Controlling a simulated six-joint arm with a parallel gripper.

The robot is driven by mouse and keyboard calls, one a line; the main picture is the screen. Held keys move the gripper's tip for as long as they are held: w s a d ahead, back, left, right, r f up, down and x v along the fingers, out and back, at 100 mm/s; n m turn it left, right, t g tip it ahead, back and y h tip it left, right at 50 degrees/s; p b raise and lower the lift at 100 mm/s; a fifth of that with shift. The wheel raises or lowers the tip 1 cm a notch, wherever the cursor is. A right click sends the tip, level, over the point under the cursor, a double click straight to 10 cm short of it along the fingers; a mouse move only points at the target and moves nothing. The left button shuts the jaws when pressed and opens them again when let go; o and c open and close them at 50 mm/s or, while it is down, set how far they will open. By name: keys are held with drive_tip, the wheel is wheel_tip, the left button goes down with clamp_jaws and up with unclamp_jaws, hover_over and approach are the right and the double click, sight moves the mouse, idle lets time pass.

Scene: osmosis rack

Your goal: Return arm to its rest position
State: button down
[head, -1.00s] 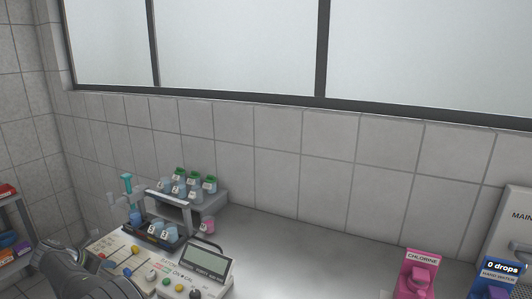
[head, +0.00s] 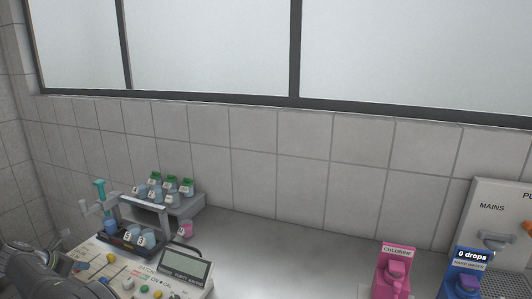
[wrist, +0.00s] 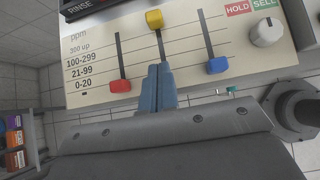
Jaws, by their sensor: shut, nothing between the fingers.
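My gripper (wrist: 158,88) shows in the wrist view with its two blue-grey fingers together and nothing between them. The fingertips point at the control panel (wrist: 90,48), just below the yellow slider knob (wrist: 154,19); I cannot tell whether they touch the panel. A red slider knob (wrist: 120,86) is to the left and a blue slider knob (wrist: 217,65) to the right. In the head view my arm is at the lower left, beside the same panel, and its fingertips cannot be made out.
A rack (head: 148,203) with several small bottles stands behind the panel. A meter with a display (head: 184,267) is right of it. A pink chlorine dispenser (head: 396,270) and a blue dispenser (head: 466,279) stand at the right. The bench between (head: 290,260) is clear.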

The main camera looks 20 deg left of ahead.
drive_tip(key=v, duration=0.5)
drive_tip(key=x, duration=0.5)
drive_tip(key=s+f+x, duration=0.1)
drive_tip(key=x, duration=0.2)
drive_tip(key=shift+r, duration=0.1)
drive_tip(key=s+r, duration=0.4)
drive_tip(key=s, duration=0.3)
drive_tip(key=s+r, duration=0.4)
drive_tip(key=s, duration=0.4)
drive_tip(key=w+d+r+m+g+y, duration=0.1)
drive_tip(key=w+d+r+m+g, duration=0.1)
drive_tip(key=r+m, duration=0.5)
drive_tip(key=w+d+r+m+g+y, duration=0.1)
drive_tip(key=w+r+m, duration=0.3)
drive_tip(key=m, duration=0.5)
drive_tip(key=shift+d+r+g, duration=0.8)
drive_tip(key=shift+d+r, duration=0.05)
drive_tip(key=shift+r, duration=0.5)
drive_tip(key=shift+w, duration=0.1)
